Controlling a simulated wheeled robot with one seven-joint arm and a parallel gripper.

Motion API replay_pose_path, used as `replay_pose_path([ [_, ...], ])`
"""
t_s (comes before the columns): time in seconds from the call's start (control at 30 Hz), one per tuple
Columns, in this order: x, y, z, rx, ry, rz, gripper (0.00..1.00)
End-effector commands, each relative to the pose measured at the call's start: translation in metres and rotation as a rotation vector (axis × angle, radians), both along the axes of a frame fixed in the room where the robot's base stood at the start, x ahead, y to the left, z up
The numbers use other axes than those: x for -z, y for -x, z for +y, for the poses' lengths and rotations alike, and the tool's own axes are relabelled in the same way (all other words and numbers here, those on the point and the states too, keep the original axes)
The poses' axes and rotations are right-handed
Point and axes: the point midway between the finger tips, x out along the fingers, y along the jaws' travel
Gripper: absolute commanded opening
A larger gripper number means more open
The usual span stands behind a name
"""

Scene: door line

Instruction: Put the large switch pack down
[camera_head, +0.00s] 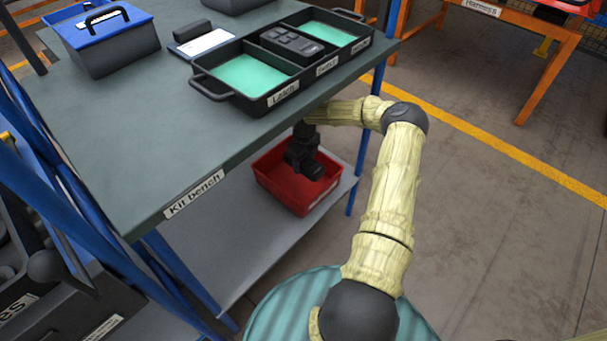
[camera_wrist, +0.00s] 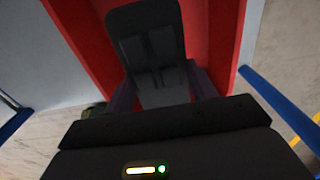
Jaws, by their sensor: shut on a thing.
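My gripper (camera_head: 303,158) reaches under the bench top, over the red bin (camera_head: 280,180) on the lower shelf. In the wrist view my gripper (camera_wrist: 162,85) is shut on the large switch pack (camera_wrist: 148,40), a dark grey block with recessed panels. The pack lies between the fingers, with red bin walls (camera_wrist: 85,35) on both sides. I cannot tell whether it touches the bin floor. In the head view the dark gripper and pack are hard to tell apart.
The bench top (camera_head: 130,140) carries a black tray (camera_head: 236,98) with green-lined compartments and a dark pack (camera_head: 291,43) in the middle one. A blue-lidded box (camera_head: 112,45) stands at the back left. A blue post (camera_head: 362,165) rises right of the bin.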

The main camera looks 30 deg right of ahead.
Motion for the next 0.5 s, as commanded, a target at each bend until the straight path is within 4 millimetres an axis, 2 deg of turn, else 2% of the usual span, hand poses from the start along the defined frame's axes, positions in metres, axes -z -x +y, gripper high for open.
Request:
replay_pose_path([
  [0.27, 0.000, 0.000, -0.001, 0.002, 0.000, -0.001, 0.26],
  [0.37, 0.011, 0.001, -0.003, 0.005, 0.000, 0.000, 0.26],
  [0.5, 0.035, 0.001, -0.004, 0.008, -0.001, 0.000, 0.26],
])
